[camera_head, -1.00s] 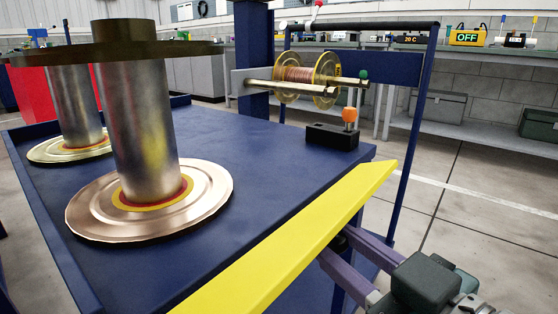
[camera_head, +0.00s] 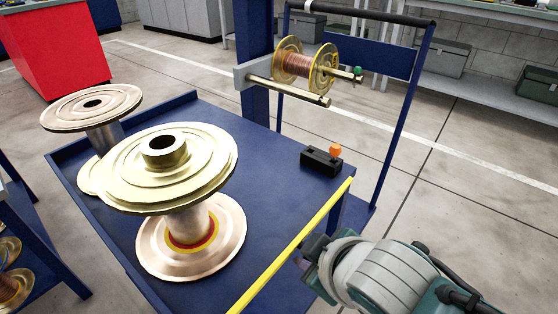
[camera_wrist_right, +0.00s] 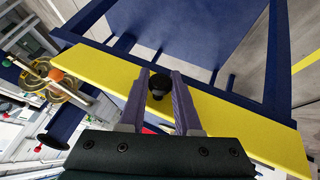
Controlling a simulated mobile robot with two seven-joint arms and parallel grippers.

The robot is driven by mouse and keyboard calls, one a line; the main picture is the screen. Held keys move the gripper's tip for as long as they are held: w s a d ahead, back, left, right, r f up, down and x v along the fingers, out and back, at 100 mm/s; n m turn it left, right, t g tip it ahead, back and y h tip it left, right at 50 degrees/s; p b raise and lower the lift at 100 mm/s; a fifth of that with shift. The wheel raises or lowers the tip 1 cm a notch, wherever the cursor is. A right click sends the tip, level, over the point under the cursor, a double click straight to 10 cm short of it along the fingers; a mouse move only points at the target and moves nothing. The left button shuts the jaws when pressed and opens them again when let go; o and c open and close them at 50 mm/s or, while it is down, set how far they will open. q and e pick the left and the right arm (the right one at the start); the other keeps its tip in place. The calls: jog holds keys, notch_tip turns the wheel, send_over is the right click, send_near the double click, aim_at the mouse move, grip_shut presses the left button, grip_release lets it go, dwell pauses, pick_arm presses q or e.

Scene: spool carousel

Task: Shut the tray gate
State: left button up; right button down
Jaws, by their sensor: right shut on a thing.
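The tray gate is a long yellow bar (camera_head: 290,251) along the near right edge of the blue tray (camera_head: 262,205). From above it shows as a thin strip. In the right wrist view the yellow gate (camera_wrist_right: 240,122) crosses the picture, with a black knob (camera_wrist_right: 157,90) on it. My right gripper (camera_wrist_right: 160,82) has its two fingers closed around this knob. In the head view my right gripper (camera_head: 304,260) is at the gate's outer side, its fingertips partly hidden. My left gripper is not in view.
Two large metal spools stand on the tray, a near one (camera_head: 170,170) and a far one (camera_head: 90,104). A black block with an orange knob (camera_head: 322,160) sits near the tray's right corner. A small copper-wire spool (camera_head: 300,65) hangs on a rod beside a blue post (camera_head: 254,60).

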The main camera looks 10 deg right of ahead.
jog(key=shift+w+a+r+n+g+h+p, duration=0.3)
jog(key=shift+w+r+g+h+p, duration=0.15)
jog(key=shift+g+h+p, duration=0.35)
jog(key=shift+g, duration=0.4)
jog(key=c, duration=0.6)
grip_release()
jog(key=shift+a, duration=0.1)
jog(key=shift+r, duration=0.1)
